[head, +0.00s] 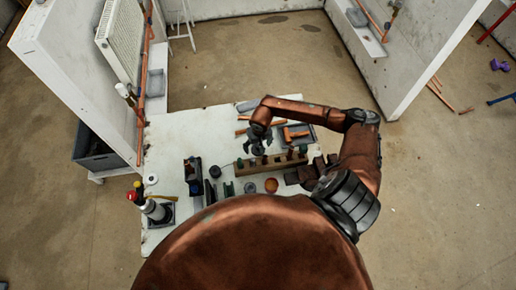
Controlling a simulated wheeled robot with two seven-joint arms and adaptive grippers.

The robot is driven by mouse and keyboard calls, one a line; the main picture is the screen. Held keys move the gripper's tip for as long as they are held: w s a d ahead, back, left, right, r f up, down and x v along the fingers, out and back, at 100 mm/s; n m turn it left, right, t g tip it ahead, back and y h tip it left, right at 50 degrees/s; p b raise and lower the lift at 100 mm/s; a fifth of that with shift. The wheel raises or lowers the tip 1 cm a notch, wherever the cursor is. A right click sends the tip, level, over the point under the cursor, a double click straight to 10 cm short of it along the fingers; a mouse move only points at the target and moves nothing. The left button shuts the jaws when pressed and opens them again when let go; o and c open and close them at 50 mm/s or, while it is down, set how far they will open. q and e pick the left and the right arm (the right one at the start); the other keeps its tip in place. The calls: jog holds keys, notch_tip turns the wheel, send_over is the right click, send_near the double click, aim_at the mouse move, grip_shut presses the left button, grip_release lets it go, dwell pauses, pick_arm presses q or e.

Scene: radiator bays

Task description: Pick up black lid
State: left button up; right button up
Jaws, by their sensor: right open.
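A small black round piece (215,171) stands on the white worktable (180,135), left of a wooden block. It looks like the black lid, but it is too small to be certain. A dark grey round piece (250,187) lies nearer to me. My right gripper (258,147) is open and points down over the far left part of the wooden block, to the right of and beyond the black piece. It appears empty. My left gripper is not in view.
The wooden block (270,167) holds several small upright parts. An orange round piece (271,185), a dark blue tool (193,175) and a tray with bottles (158,211) are on the table. Copper pipe pieces lie at the back right. The table's back left is clear.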

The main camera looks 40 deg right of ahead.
jog(key=shift+f, duration=0.1)
jog(key=shift+c, duration=0.3)
jog(key=c, duration=0.9)
